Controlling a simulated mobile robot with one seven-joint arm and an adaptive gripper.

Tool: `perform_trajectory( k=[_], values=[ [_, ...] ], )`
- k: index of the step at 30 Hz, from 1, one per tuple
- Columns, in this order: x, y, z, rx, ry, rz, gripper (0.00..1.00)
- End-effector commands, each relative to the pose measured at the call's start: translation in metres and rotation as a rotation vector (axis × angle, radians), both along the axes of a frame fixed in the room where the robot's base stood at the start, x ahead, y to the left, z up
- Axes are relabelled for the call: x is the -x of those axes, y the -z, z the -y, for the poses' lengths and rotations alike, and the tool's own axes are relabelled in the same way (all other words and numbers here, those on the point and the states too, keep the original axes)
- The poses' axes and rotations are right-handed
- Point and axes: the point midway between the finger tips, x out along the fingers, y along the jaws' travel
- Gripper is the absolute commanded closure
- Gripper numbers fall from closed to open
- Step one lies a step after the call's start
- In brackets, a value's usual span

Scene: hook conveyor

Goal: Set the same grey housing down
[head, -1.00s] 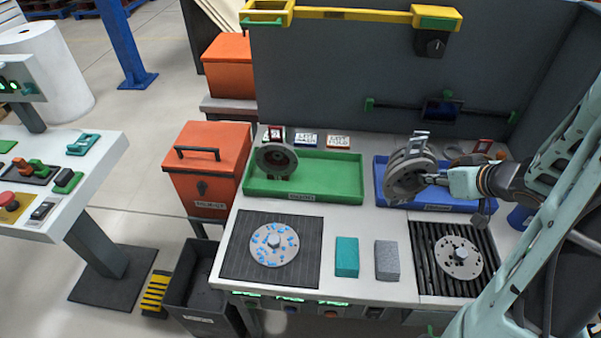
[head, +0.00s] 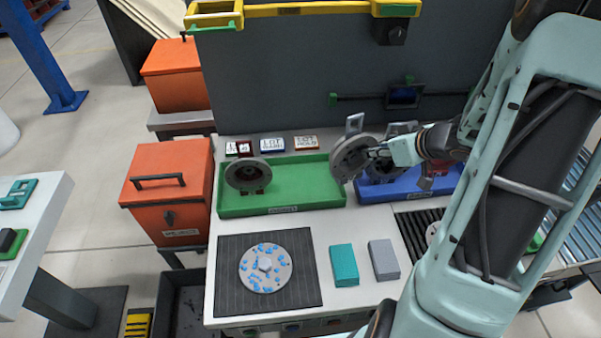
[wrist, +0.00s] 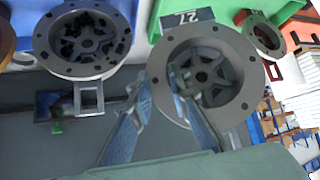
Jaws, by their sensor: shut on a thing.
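My gripper (head: 378,153) is shut on a round grey housing (head: 349,160) with a tab on top. It holds the housing raised, by the right end of the green tray (head: 283,210), near the gap to the blue tray (head: 400,191). In the wrist view my gripper's fingers (wrist: 160,84) reach the held housing (wrist: 235,97), whose open face shows a ribbed inside. A second grey housing (head: 402,133) is at the blue tray, partly hidden behind my gripper. A third grey housing (head: 247,174) stands in the green tray's left part. The green tray's middle is empty.
A dark mat with a blue-spotted disc (head: 265,268), a teal block (head: 344,265) and a grey block (head: 383,259) lie in front of the trays. Small label plates (head: 271,145) stand behind the green tray. Orange bins (head: 168,192) are at left. A grey panel (head: 290,75) rises behind.

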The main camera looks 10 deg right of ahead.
Motion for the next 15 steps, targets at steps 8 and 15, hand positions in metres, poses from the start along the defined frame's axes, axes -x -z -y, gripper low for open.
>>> perform_trajectory(
  k=[8, 15],
  values=[
    [-0.047, 0.032, -0.050, -0.002, -0.006, 0.001, 1.00],
    [-0.073, 0.072, -0.076, -0.003, -0.001, 0.000, 1.00]
  ],
)
